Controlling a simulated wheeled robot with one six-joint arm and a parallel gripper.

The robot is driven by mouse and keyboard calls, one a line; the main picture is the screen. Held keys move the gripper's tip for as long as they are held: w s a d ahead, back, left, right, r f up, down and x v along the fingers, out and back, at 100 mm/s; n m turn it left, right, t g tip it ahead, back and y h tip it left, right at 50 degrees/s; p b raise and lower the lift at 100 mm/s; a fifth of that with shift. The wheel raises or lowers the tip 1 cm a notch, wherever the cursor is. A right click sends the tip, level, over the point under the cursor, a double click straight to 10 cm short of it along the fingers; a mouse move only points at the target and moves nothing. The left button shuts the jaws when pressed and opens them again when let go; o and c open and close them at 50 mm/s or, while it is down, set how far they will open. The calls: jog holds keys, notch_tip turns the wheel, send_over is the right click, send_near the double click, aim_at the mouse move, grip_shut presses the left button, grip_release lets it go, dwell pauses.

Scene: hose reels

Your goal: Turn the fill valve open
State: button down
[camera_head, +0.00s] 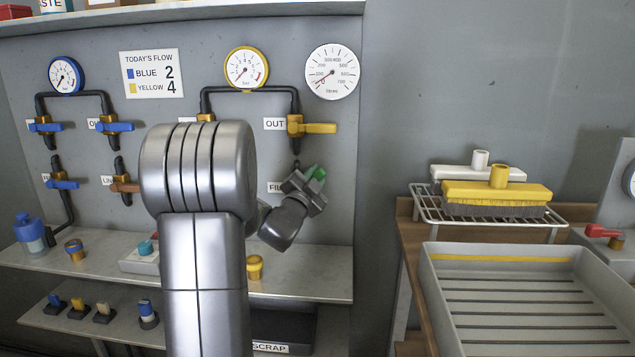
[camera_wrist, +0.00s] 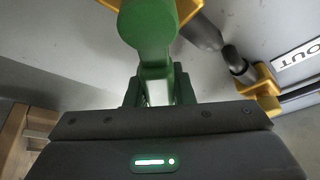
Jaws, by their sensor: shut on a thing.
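The fill valve's green handle (camera_head: 316,173) shows just past my gripper (camera_head: 306,188), beside a partly covered label starting "FIL" on the grey panel. In the wrist view the green handle (camera_wrist: 150,30) has a round end and a narrower stem running down between the fingers of my gripper (camera_wrist: 158,92). My gripper is shut on this handle. The valve body and pipe behind it are mostly hidden by my gripper.
The yellow-handled OUT valve (camera_head: 318,128) sits close above my gripper, under a dial (camera_head: 332,72). Blue-handled valves (camera_head: 62,184) are at left. A shelf (camera_head: 320,272) runs below. A grey tray (camera_head: 440,300) and brushes on a rack (camera_head: 497,190) are at right.

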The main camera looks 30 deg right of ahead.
aim_at(297, 157)
jog(key=n+t+b, duration=0.1)
jog(key=n, duration=0.1)
jog(key=w+a+r+n+t+y+b, duration=0.1)
jog(key=n, duration=0.1)
jog(key=a+n+t+b, duration=0.1)
jog(key=n+b, duration=0.1)
jog(key=n, duration=0.1)
jog(key=shift+w+a+r+y, duration=0.2)
jog(key=shift+w+r+y, duration=0.05)
jog(key=shift+y, duration=0.05)
jog(key=shift+w+a+r+n+t+y+b, duration=0.15)
jog(key=shift+a+n+t+y+b, duration=0.25)
jog(key=shift+n, duration=0.6)
jog(key=shift+w+a+r+n+t+y+b, duration=0.1)
jog(key=shift+w+a+n+t+y+b, duration=0.25)
jog(key=shift+n, duration=0.65)
jog(key=shift+w+a+r+n+t+y+b, duration=0.15)
jog(key=shift+a+n+t+y+b, duration=0.25)
jog(key=shift+n, duration=0.6)
jog(key=c, duration=1.2)
grip_release()
jog(key=shift+c, duration=0.2)
jog(key=v, duration=1.3)
jog(key=shift+s+a, duration=0.2)
jog(key=shift+s, duration=0.15)
jog(key=shift+w+f, duration=0.1)
